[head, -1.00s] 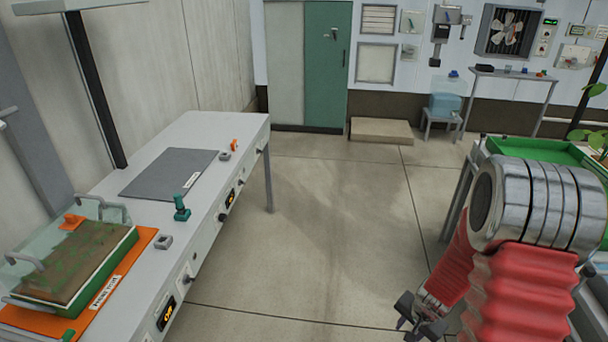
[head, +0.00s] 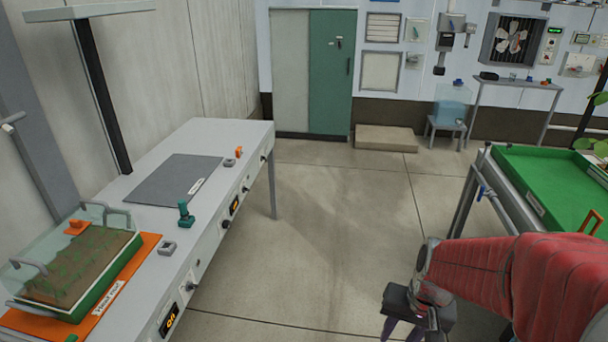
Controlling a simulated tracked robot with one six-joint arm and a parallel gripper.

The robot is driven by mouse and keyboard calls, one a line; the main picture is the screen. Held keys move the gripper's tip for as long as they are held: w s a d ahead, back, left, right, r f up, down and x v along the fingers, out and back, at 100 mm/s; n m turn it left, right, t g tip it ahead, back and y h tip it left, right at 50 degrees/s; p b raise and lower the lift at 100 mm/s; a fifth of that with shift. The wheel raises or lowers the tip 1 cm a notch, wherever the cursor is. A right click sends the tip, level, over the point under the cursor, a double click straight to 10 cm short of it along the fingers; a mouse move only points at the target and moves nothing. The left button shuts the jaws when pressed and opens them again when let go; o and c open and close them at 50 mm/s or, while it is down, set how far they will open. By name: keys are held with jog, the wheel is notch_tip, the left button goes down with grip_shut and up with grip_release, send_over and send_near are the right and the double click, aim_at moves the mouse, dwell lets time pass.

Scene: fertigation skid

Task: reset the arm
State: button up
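My gripper (head: 405,328) is at the bottom of the head view, right of centre, at the end of my red-sleeved arm (head: 490,272). It hangs low over the floor, pointing down. Its fingers are small, dark and partly cut off by the lower picture edge, so I cannot tell whether they are open or shut. I see no object in it.
A grey bench (head: 228,140) at left carries a covered green seed tray (head: 97,281), a dark mat (head: 173,180) and a green tool (head: 185,213). A green-topped table (head: 550,180) stands at right, close to my arm. The middle floor (head: 320,220) is clear.

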jog(key=s+a+r+n+t, duration=0.1)
jog(key=s+a+r+t, duration=0.1)
jog(key=r, duration=0.6)
jog(key=s+a+r+n+t+h, duration=0.1)
jog(key=s+a+r+n+t, duration=0.1)
jog(key=s+r, duration=0.3)
notch_tip(320, 180, up, 4)
jog(key=shift+a+f+n+t, duration=0.2)
jog(key=shift+n+t, duration=0.1)
jog(key=shift+d, duration=0.1)
dwell(0.3)
